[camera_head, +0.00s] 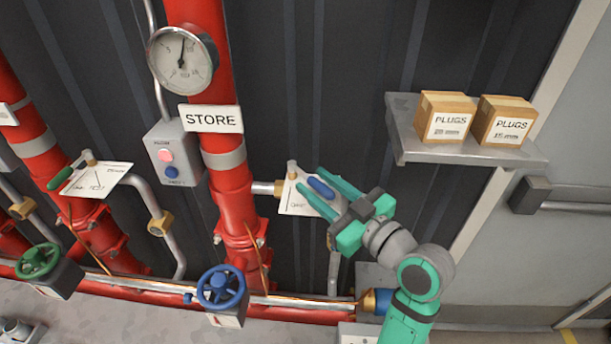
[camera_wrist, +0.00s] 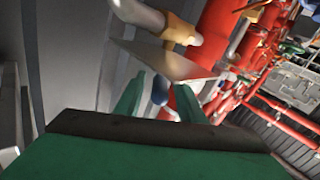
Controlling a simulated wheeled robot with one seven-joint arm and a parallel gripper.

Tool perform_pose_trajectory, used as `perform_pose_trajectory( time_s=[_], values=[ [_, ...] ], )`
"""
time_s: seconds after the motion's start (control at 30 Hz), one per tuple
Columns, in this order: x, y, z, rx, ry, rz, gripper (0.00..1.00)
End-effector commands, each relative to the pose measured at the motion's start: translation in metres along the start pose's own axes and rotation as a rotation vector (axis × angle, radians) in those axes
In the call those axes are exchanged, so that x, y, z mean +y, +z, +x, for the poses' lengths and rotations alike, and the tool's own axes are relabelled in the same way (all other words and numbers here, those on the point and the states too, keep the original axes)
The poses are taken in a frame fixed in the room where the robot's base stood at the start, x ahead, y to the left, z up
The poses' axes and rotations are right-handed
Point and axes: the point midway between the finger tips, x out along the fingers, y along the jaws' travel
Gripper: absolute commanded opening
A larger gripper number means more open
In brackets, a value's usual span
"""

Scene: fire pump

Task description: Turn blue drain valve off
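The blue lever handle (camera_head: 321,188) of a small valve on a side pipe shows in the head view, to the right of the STORE riser. A white tag (camera_head: 291,206) hangs at this valve; its print is too small to read surely. My gripper (camera_head: 312,180) is open, with one finger on each side of the blue lever. In the wrist view, the blue lever end (camera_wrist: 160,88) sits between the spread fingers of my gripper (camera_wrist: 161,81), with gaps at both sides. The tag (camera_wrist: 165,62) partly hides the valve body.
A blue handwheel (camera_head: 221,288) stands low on the left, with a green handwheel (camera_head: 38,261) farther left. A red STORE pipe (camera_head: 232,190) rises beside the valve. A shelf (camera_head: 470,150) with two PLUGS boxes juts out at upper right.

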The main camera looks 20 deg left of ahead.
Motion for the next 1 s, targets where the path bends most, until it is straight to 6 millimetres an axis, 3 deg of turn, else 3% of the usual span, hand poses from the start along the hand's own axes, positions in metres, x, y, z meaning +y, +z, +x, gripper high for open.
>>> perform_pose_trajectory(
  time_s=[0.23, 0.63, 0.67, 0.8, 1.0],
  values=[
    [-0.001, 0.0, 0.032, 0.001, -0.002, 0.001, 0.36],
    [-0.002, 0.0, 0.04, 0.001, -0.004, 0.001, 0.36],
    [-0.002, 0.0, 0.04, 0.001, -0.004, 0.001, 0.33],
    [-0.002, 0.0, 0.04, 0.001, -0.004, 0.001, 0.0],
    [-0.001, 0.0, 0.04, 0.001, -0.001, 0.001, 0.0]
  ],
)
